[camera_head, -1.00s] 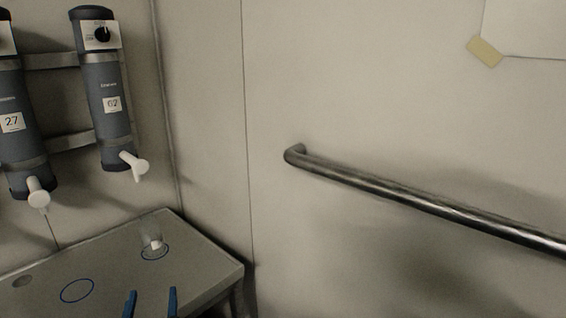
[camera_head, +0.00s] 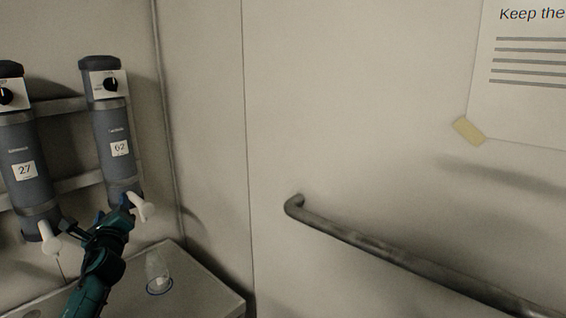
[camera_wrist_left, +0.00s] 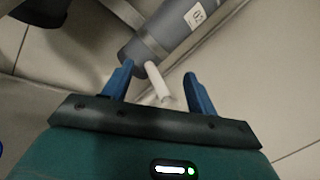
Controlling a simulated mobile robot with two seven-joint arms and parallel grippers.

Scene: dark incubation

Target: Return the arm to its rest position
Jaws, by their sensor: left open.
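My left arm comes up from the bottom left in the head view. Its left gripper (camera_head: 127,203) is raised in front of the lower end of the grey dispenser labelled 62 (camera_head: 115,140). In the left wrist view its two blue fingers (camera_wrist_left: 160,88) are apart. The white spout (camera_wrist_left: 158,84) of a dispenser appears between the fingers in that view; whether they touch it I cannot tell. In the head view the spout (camera_head: 140,206) shows just right of the fingertips. My right gripper is not in view.
A clear cup (camera_head: 157,268) stands on a blue ring on the table (camera_head: 205,280), right of my arm. Another dispenser labelled 27 (camera_head: 27,165) hangs to the left. A metal handrail (camera_head: 400,255) runs along the right wall. A paper notice (camera_head: 530,75) hangs above it.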

